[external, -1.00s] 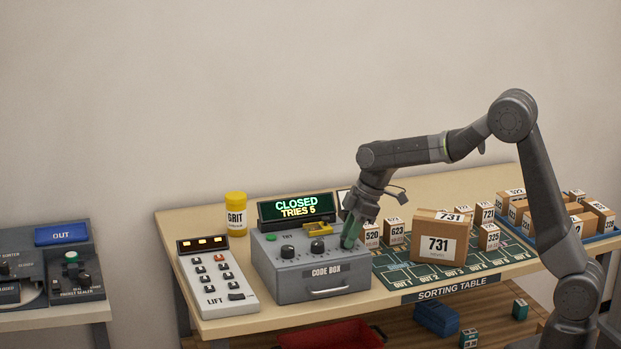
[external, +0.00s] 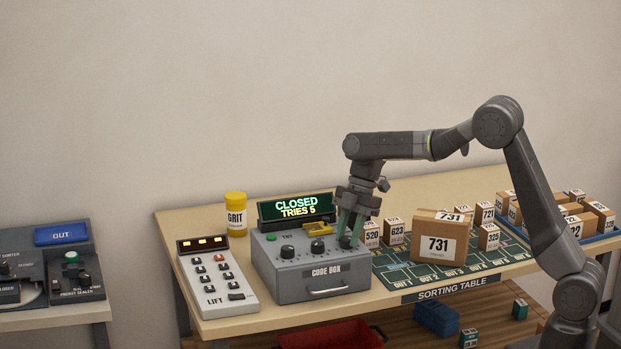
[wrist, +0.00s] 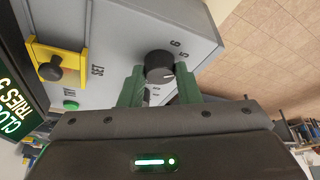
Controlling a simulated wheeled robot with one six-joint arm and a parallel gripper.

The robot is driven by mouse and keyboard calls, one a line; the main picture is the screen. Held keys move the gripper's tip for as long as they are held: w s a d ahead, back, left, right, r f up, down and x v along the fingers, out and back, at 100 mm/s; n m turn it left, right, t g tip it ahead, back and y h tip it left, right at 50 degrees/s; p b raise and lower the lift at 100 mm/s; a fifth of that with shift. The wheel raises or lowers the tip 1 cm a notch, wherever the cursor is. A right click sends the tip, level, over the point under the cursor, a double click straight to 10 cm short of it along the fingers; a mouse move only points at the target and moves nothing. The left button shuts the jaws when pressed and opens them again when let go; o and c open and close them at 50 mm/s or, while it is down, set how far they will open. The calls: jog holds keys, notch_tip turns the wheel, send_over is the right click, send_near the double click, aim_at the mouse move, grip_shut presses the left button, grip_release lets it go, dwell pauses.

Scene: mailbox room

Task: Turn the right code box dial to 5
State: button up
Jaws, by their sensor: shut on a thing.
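The grey code box (external: 300,291) stands on the table with three black dials along its top. The right dial (wrist: 159,66) is black and round, with a light pointer mark and printed digits such as 5 and 6 beside it. My gripper (external: 350,239) points straight down over the right end of the box. Its green fingers (wrist: 160,87) stand on either side of the right dial and are shut on it. The left dial (external: 288,251) and middle dial (external: 317,246) are free. The display (external: 296,208) reads CLOSED, TRIES 5.
A yellow guard with a black knob (wrist: 65,68) sits behind the dials, near a green button (external: 271,237). The lift keypad (external: 217,277) stands left of the box. A 731 carton (external: 424,252) and smaller boxes stand close to the right on the green mat.

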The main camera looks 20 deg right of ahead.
dwell(0.4)
jog(key=o, duration=1)
jog(key=shift+r, duration=0.1)
jog(key=v, duration=1.3)
jog(key=shift+w+d+r, duration=0.1)
jog(key=shift+w+r, duration=0.05)
jog(key=shift+r, duration=0.15)
jog(key=shift+f, duration=0.15)
jog(key=x, duration=1.3)
jog(key=shift+f, duration=0.25)
